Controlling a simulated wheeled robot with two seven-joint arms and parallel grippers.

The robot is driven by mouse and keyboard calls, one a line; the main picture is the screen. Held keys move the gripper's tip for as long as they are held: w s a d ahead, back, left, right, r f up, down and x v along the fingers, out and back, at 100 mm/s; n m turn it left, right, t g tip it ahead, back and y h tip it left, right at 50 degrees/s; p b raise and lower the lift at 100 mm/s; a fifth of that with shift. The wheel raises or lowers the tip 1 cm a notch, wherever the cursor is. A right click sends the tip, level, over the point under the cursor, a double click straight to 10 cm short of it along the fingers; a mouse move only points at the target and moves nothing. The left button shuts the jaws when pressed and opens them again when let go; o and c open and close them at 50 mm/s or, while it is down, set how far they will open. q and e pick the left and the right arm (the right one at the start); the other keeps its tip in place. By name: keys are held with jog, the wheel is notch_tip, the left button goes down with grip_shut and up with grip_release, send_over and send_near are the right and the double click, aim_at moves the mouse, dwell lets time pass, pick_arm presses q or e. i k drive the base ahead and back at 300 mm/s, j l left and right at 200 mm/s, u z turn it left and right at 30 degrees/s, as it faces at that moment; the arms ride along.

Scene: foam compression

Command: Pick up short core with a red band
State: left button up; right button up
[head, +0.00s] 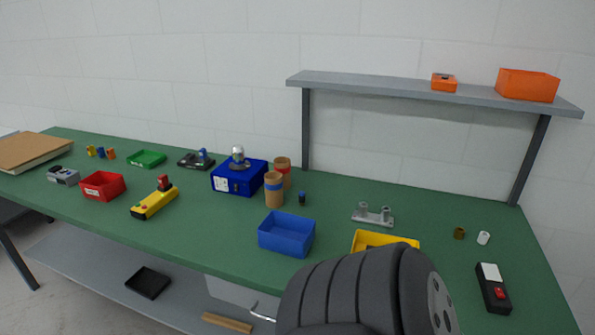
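A brown core with a red band (284,166) stands upright at the middle of the green table. Its lower part is partly hidden behind a brown core with a blue band (274,190), which stands just in front of it. I cannot tell from this view whether the two differ in height. Neither of my grippers is in view. A dark grey ribbed link of my own arm fills the bottom centre-right and covers part of the table's front.
A blue box with a metal knob (238,178) stands left of the cores, and a small dark piece (302,198) right of them. A blue bin (286,234) is in front. A yellow bin (385,240) is partly hidden. A grey shelf (400,90) spans the back right.

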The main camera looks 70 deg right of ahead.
aim_at(281, 165)
jog(key=z, duration=0.5)
jog(key=k+l+z, duration=0.1)
jog(key=z, duration=0.9)
jog(key=l+z, duration=0.15)
jog(key=z, duration=0.35)
jog(key=l+z, duration=0.3)
jog(key=i+j, duration=0.05)
jog(key=j, duration=0.05)
